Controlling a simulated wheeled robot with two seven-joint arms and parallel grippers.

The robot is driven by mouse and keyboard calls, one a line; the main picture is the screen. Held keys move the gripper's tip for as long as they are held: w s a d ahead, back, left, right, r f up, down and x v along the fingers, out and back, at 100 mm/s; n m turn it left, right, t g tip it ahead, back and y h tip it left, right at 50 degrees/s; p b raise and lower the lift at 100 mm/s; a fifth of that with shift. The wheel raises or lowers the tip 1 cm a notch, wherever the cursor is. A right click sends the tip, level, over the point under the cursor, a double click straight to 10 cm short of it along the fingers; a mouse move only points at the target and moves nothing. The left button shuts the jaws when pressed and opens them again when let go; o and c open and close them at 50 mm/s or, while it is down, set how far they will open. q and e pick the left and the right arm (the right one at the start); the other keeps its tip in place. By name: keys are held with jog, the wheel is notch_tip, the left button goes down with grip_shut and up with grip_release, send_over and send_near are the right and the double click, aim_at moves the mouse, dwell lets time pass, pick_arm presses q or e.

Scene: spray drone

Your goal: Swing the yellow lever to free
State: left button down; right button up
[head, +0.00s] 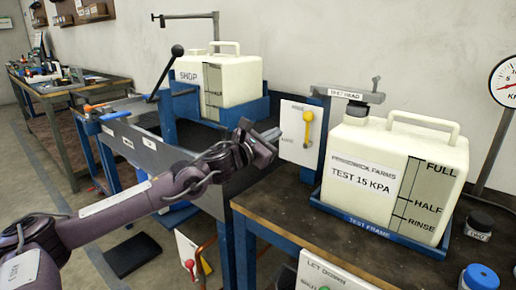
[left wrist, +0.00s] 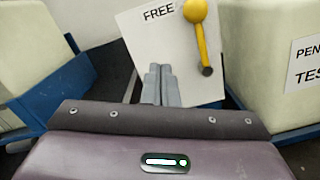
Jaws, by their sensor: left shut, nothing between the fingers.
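The yellow lever (head: 307,128) is mounted on a white upright panel (head: 292,146) beside the right tank. Its round yellow end is at the top and its arm hangs down. In the left wrist view the lever (left wrist: 201,37) points down to a dark tip, right of the printed word FREE. My left gripper (head: 270,133) is shut and empty, just left of the panel in the head view. In the left wrist view its fingers (left wrist: 160,84) are together in front of the panel's lower left part, left of the lever's tip and apart from it. My right gripper is out of view.
A cream tank (head: 385,185) labelled TEST 15 KPA stands in a blue frame on the dark bench (head: 285,205). Another cream tank (head: 232,75) labelled SHOP stands behind my left arm. A black-knobbed lever (head: 176,52) rises nearby. A blue-capped jar (head: 480,278) stands front right.

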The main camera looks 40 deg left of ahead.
pick_arm(q)
jog(key=shift+s+a+f+b, duration=0.15)
jog(key=shift+s+b, duration=0.15)
jog(key=shift+s, duration=1.15)
jog(key=shift+s+a+b, duration=0.1)
jog(key=shift+s+b, duration=0.15)
jog(key=shift+s, duration=1.2)
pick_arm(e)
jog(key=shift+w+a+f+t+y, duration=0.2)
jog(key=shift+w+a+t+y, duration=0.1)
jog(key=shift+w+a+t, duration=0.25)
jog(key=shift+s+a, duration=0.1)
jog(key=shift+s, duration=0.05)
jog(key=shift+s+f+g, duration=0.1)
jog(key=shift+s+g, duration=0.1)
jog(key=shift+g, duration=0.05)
